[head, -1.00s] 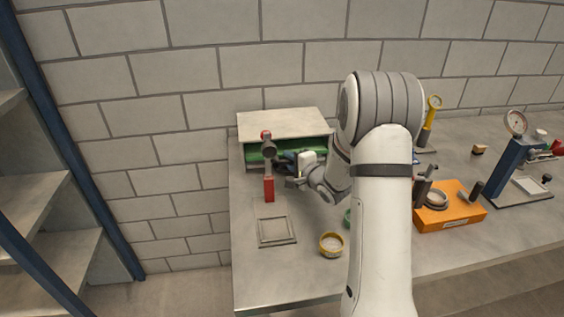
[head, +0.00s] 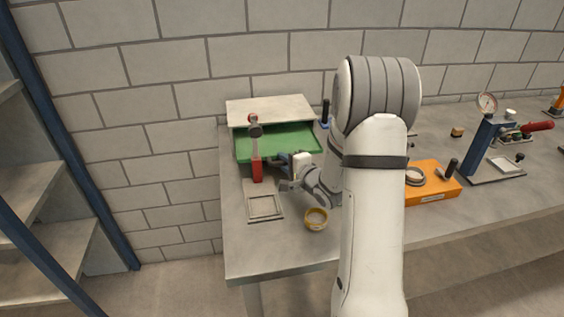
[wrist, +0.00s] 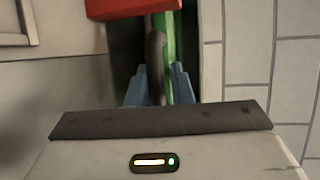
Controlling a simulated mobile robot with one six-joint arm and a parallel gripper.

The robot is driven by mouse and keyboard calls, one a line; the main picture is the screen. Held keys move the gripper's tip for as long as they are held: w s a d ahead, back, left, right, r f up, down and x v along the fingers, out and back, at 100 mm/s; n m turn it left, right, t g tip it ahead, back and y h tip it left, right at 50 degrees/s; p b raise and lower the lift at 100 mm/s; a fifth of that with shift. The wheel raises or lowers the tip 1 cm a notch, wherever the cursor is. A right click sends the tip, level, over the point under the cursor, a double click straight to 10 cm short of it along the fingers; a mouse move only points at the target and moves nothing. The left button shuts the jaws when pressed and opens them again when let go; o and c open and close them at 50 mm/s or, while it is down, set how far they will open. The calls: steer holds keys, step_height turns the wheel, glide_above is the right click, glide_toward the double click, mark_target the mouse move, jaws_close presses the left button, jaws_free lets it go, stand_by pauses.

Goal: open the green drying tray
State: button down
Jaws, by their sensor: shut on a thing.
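The green drying tray (head: 270,145) juts out of its pale-topped housing (head: 268,110) at the back left of the bench, and its flat green surface shows. In the wrist view its green edge (wrist: 172,50) runs beside a dark handle bar (wrist: 155,55). My gripper (head: 284,165) is at the front of the tray. In the wrist view, the blue fingers of my gripper (wrist: 157,85) are on either side of the bar and shut on it. My wrist hides part of the tray's front right.
A red-handled hammer-like tool (head: 257,172) stands just in front of the tray, close to my gripper; its red part (wrist: 130,8) shows in the wrist view. A square frame (head: 264,207) and a yellow-rimmed bowl (head: 316,218) lie nearer. An orange box (head: 432,187) is right of my arm.

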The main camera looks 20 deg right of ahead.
steer(key=c, duration=1.5)
jaws_free()
steer(key=shift+a+f, duration=0.3)
steer(key=shift+f, duration=0.15)
steer(key=shift+o, duration=0.3)
steer(key=shift+r, duration=0.1)
steer(key=shift+d, duration=0.1)
steer(key=shift+r, duration=0.1)
steer(key=v, duration=0.7)
steer(key=shift+s+d+r+b, duration=0.1)
steer(key=shift+s+b, duration=0.25)
